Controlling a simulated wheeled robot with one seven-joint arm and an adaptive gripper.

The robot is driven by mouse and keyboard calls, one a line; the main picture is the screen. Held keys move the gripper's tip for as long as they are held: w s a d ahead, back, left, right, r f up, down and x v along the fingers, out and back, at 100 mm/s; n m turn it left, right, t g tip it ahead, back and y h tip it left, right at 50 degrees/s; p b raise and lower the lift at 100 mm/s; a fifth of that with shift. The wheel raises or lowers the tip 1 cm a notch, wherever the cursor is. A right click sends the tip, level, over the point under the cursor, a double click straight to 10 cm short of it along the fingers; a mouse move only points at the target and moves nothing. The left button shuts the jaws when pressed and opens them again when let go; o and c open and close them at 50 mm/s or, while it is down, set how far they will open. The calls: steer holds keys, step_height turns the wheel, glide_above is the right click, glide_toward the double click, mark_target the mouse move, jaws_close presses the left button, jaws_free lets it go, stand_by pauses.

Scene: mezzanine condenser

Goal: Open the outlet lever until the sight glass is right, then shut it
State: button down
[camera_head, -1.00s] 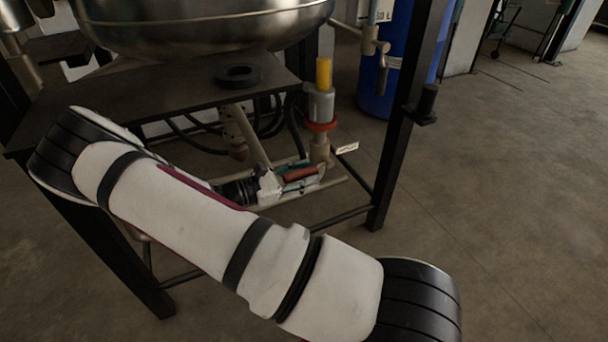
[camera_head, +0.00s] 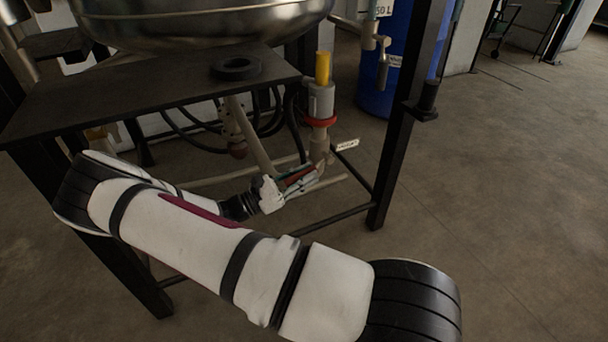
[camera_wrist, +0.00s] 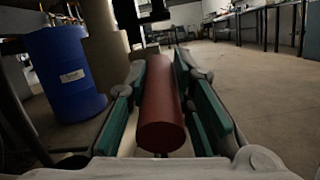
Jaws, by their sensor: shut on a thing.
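A red lever handle (camera_wrist: 160,112) fills the middle of the wrist view, lying between the green pads of my gripper. In the head view my gripper (camera_head: 300,179) is shut on it, below the metal table, tilted up to the right towards the pipe fitting (camera_head: 319,148). Only a little of the red handle shows there. An upright grey body (camera_head: 321,101) with a red ring (camera_head: 320,122) and a yellow column (camera_head: 323,68) stands above the fitting. I cannot tell for sure whether the yellow column is the sight glass. A small tag (camera_head: 347,145) sits beside the fitting; its writing is too small to read.
A steel vessel (camera_head: 200,22) sits above the dark table (camera_head: 150,95), which carries a black ring (camera_head: 236,67). Table legs, a lower rail (camera_head: 335,217) and hoses surround my arm. A blue drum (camera_head: 378,75) stands behind. The floor to the right is clear.

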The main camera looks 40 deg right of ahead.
steer(key=shift+f, duration=0.15)
steer(key=c, duration=1.4)
jaws_free()
steer(key=shift+s, duration=0.1)
steer(key=shift+a, duration=0.1)
steer(key=v, duration=1.2)
steer(key=shift+f, duration=0.25)
steer(key=shift+c, duration=0.4)
